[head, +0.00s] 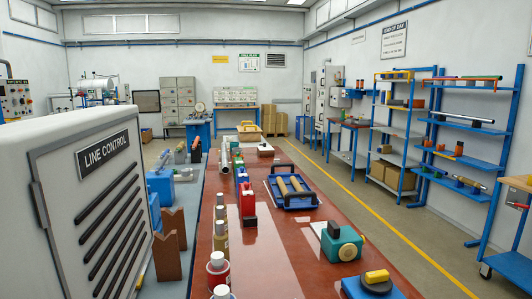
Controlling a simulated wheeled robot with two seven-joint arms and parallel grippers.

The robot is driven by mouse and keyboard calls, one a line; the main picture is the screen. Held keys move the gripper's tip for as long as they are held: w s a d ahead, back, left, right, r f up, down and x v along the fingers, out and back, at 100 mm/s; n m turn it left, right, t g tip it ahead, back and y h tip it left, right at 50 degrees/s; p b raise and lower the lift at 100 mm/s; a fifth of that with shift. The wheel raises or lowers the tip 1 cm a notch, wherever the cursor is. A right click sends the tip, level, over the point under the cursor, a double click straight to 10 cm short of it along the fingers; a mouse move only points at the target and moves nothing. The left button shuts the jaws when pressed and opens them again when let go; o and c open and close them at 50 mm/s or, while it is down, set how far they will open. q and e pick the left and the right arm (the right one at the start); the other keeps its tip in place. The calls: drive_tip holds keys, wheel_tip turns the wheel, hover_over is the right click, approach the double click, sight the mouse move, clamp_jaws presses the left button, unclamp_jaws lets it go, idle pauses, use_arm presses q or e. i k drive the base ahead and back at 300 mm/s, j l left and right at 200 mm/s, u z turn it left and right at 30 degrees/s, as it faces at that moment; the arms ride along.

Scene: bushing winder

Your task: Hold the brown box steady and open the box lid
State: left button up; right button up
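Several brown boxes are in the head view, and I cannot tell which one the task means. A stack of brown boxes (274,121) stands on the floor at the back, right of the far blue bench. Brown cartons (399,179) sit on the bottom level of the blue shelf rack at the right. A small tan box or tray (249,132) is at the far end of the red table, too small to make out a lid. Neither of my grippers is in view.
A large grey LINE CONTROL cabinet (85,200) blocks the left foreground. The long red table (283,255) carries bottles (218,272), a blue tray (293,202) with rolls and a green machine (341,243). Open floor (400,235) lies between the table and the right-hand racks.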

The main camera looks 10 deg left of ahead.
sight(265, 146)
drive_tip(key=z, duration=0.35)
drive_tip(key=l+z, duration=0.25)
drive_tip(key=l, duration=0.15)
drive_tip(key=i+l+z, duration=0.25)
drive_tip(key=l+z, duration=0.25)
drive_tip(key=l, duration=0.2)
drive_tip(key=i+l+z, duration=0.55)
drive_tip(key=i+l, duration=0.15)
drive_tip(key=i+l+z, duration=0.3)
drive_tip(key=i, duration=0.2)
drive_tip(key=i+u, duration=0.35)
drive_tip(key=i+l+u, duration=0.3)
drive_tip(key=i, duration=0.15)
drive_tip(key=i+j+u, duration=0.2)
drive_tip(key=u, duration=0.2)
drive_tip(key=i+u, duration=0.95)
drive_tip(key=u, duration=0.2)
drive_tip(key=i+u, duration=0.25)
drive_tip(key=i, duration=4.35)
